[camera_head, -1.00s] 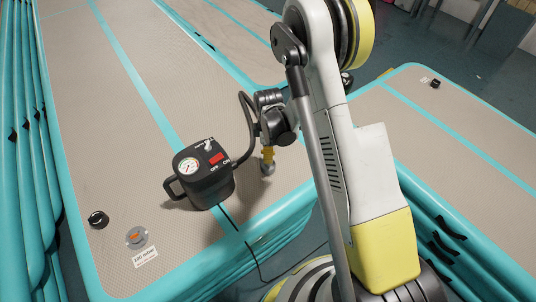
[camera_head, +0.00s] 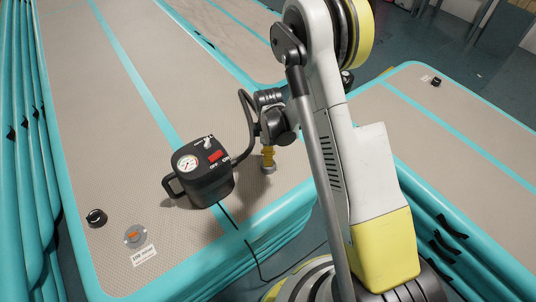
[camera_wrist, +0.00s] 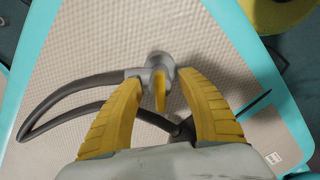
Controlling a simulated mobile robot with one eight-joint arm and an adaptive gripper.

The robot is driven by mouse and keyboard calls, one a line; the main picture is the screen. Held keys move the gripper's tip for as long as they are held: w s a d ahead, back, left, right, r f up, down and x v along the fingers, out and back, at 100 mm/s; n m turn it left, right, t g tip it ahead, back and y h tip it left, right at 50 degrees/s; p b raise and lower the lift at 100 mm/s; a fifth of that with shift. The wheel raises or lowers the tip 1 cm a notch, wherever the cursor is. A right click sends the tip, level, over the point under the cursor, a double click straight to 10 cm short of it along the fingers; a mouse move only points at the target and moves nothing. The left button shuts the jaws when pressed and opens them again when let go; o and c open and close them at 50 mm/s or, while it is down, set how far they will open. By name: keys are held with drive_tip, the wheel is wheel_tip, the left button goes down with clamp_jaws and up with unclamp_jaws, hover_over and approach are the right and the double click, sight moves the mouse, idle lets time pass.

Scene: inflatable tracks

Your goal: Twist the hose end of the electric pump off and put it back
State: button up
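The black electric pump (camera_head: 212,184) stands upright on the beige track top, with a round gauge and a red switch. Its black hose (camera_head: 241,130) curves up from its right side towards my gripper. In the wrist view the hose (camera_wrist: 62,95) comes in from the left. The grey hose end (camera_wrist: 160,65), with a small yellow tab, lies between my gripper's (camera_wrist: 160,78) two yellow fingers. The fingers are apart, with some space beside the tab; I see no firm hold. In the head view my gripper (camera_head: 268,161) points down right of the pump, with a grey piece at its tips.
The beige track (camera_head: 120,130) has turquoise edges. A black cap (camera_head: 96,218) and an open valve with an orange centre (camera_head: 135,235) lie front left on it. A thin cable (camera_head: 256,268) hangs over the front edge. Another track (camera_head: 440,130) lies right.

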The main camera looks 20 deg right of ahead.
drive_tip(key=shift+r, duration=0.1)
wheel_tip(320, 180, up, 12)
drive_tip(key=shift+f, duration=0.1)
